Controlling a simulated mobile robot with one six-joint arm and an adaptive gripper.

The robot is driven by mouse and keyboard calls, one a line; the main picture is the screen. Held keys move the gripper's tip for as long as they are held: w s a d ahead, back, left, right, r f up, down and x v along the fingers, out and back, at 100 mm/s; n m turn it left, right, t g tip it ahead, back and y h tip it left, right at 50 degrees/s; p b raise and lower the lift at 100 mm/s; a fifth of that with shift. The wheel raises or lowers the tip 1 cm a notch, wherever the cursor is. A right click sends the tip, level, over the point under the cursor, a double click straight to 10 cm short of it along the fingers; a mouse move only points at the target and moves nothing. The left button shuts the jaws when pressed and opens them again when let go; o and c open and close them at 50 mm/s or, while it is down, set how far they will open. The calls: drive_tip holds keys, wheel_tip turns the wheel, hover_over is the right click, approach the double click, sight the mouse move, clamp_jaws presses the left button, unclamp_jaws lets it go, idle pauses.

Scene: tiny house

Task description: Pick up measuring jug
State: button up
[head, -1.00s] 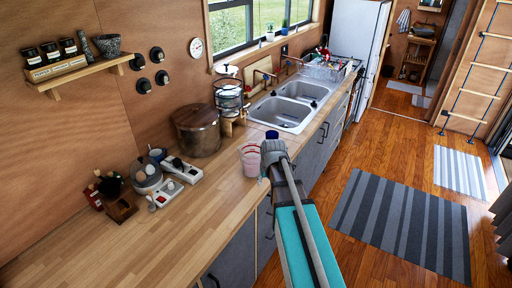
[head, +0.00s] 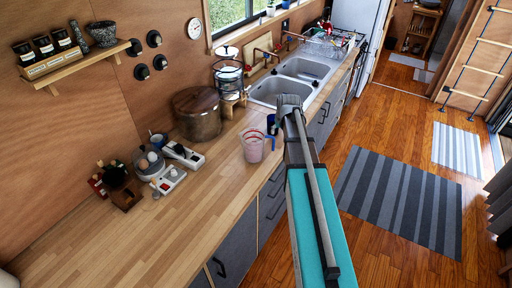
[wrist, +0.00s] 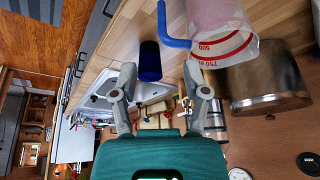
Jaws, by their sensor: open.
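The measuring jug (head: 253,150) is a clear cup with red markings, a pinkish look and a blue handle. It stands upright on the wooden counter near its front edge. In the wrist view the jug (wrist: 222,28) is at the top right, cut by the frame edge, with its blue handle toward the left. My gripper (wrist: 158,72) is open and empty, its two fingers apart below the jug in that picture. In the head view my arm reaches past the jug's right side, and the fingers are mostly hidden. The jug is apart from the fingers.
A dark blue cup (head: 271,124) stands just behind the jug; it also shows near my fingers in the wrist view (wrist: 150,62). A large lidded pot (head: 197,117) is left of the jug. The sink (head: 285,88) lies beyond. The counter's near part is clear.

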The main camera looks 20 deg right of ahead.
sight(274, 142)
drive_tip(key=shift+f, duration=0.2)
drive_tip(key=b+x, duration=0.7)
drive_tip(key=x, duration=0.1)
drive_tip(key=shift+b, duration=0.4)
drive_tip(key=shift+w+f, duration=0.1)
drive_tip(key=shift+f, duration=0.05)
drive_tip(key=shift+w+b+x, duration=0.1)
drive_tip(key=shift+b+x, duration=1.1)
drive_tip(key=shift+x, duration=0.05)
drive_tip(key=shift+w+b+x, duration=0.15)
drive_tip(key=shift+b+x, duration=1)
drive_tip(key=shift+x, duration=0.05)
drive_tip(key=shift+a, duration=0.15)
clamp_jaws()
